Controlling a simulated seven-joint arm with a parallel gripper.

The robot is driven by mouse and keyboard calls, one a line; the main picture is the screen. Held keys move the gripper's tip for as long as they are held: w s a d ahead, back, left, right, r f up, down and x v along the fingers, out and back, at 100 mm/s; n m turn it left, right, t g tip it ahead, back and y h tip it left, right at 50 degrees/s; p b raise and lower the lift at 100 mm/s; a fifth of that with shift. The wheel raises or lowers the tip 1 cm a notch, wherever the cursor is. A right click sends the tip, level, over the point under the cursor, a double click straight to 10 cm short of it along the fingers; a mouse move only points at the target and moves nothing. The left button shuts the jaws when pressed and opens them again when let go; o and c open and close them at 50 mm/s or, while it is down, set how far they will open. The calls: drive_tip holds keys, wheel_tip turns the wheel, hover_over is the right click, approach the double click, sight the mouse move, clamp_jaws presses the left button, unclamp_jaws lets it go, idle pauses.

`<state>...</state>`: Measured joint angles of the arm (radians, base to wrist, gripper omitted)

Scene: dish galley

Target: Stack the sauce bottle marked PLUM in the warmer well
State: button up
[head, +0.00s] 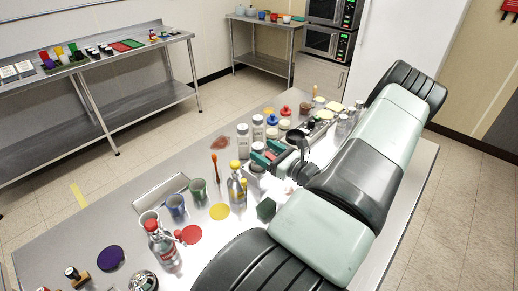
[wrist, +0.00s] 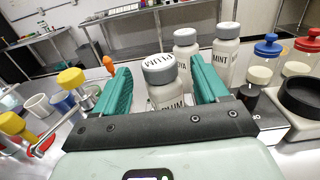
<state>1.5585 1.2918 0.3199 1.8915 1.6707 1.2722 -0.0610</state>
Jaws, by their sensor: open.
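The PLUM sauce bottle (wrist: 166,92) is white with a grey cap and has PLUM on its cap and front. It stands upright between my gripper's teal fingers in the wrist view. My gripper (wrist: 160,88) is open, with gaps beside the bottle, and I see no firm contact. The bottle's lower part is hidden by the gripper body. In the head view my gripper (head: 268,155) is low over the steel counter. A black round-rimmed holder (wrist: 302,98) at the right of the wrist view may be the warmer well; I cannot tell for sure.
A SOYA bottle (wrist: 186,52) and a MINT bottle (wrist: 226,55) stand close behind the fingers. Jars with blue (wrist: 267,48) and red lids stand at the right. Cups and a red-labelled bottle (head: 162,245) occupy the near counter.

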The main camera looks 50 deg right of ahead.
drive_tip(key=s, duration=0.8)
drive_tip(key=shift+s, duration=0.4)
drive_tip(key=w+a+r+n+g+y, duration=0.5)
drive_tip(key=a+r+n+g, duration=0.2)
drive_tip(key=a+r+n, duration=0.4)
drive_tip(key=w+a+r+n+g+y, duration=0.45)
drive_tip(key=a+r+n+g, duration=0.35)
drive_tip(key=a, duration=0.5)
drive_tip(key=s+a+r+n+t+h, duration=0.2)
drive_tip(key=s+a+r+n+h, duration=0.8)
drive_tip(key=n, duration=0.7)
drive_tip(key=shift+s+a+r+t, duration=0.3)
drive_tip(key=shift+s+a+r, duration=1.1)
drive_tip(key=shift+a+r, duration=0.75)
